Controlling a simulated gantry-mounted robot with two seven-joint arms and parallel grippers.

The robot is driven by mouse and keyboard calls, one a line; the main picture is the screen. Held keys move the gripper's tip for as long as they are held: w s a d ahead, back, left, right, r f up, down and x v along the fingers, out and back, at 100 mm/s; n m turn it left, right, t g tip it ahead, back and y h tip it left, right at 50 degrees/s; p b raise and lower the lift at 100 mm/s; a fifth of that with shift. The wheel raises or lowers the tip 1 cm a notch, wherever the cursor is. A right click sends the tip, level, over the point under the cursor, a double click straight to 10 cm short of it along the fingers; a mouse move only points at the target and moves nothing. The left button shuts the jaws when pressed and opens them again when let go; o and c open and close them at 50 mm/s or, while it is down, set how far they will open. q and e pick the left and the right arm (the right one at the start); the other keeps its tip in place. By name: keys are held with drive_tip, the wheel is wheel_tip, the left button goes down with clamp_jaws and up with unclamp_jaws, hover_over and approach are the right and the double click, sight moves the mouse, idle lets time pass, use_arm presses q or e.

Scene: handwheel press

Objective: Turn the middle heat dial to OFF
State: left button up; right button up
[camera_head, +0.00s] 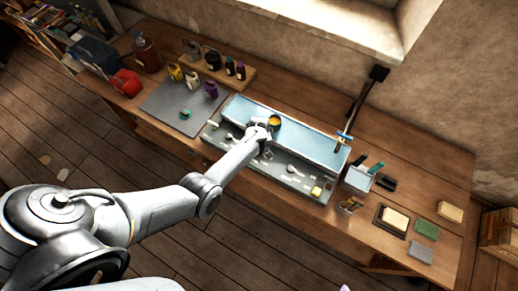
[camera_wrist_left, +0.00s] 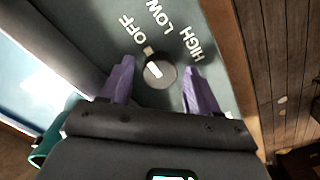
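In the left wrist view, a round grey dial (camera_wrist_left: 160,71) with a white mark sits on a grey-green panel (camera_wrist_left: 185,15) lettered OFF, LOW and HIGH. The white mark slants up and left, roughly toward the OFF side. My left gripper (camera_wrist_left: 160,80) is open, with one purple finger on each side of the dial. Gaps show between the fingers and the dial; contact is not visible. In the head view, my left gripper (camera_head: 266,152) is over the middle of the long front panel (camera_head: 297,181) and hides the dial there. My right gripper cannot be made out.
A blue-topped surface (camera_head: 300,138) with a yellow-filled cup (camera_head: 275,121) lies behind the panel. A grey mat (camera_head: 170,115) and bottles are to the left. A pale tool holder (camera_head: 357,179) and sponges are to the right. A teal cup (camera_wrist_left: 50,135) is close beside the left gripper.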

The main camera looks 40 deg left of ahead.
use_arm(q)
drive_tip(key=shift+r, duration=0.1)
wheel_tip(320, 180, up, 11)
drive_tip(key=p, duration=0.1)
idle(0.7)
drive_tip(key=s+f+m+g+y, duration=0.1)
drive_tip(key=s+f, duration=0.3)
drive_tip(key=s, duration=0.7)
drive_tip(key=s+f+m+g, duration=0.15)
drive_tip(key=s+f, duration=0.25)
drive_tip(key=s, duration=0.8)
drive_tip(key=d+r+m+t, duration=0.3)
drive_tip(key=d+r+m, duration=0.2)
drive_tip(key=r, duration=0.6)
drive_tip(key=s+d+r+m+t+h, duration=0.1)
drive_tip(key=d+r+m+t, duration=0.2)
drive_tip(key=r, duration=0.7)
drive_tip(key=d+m, duration=0.2)
drive_tip(key=m, duration=0.1)
drive_tip(key=shift+d+r, duration=0.3)
drive_tip(key=shift+r, duration=0.1)
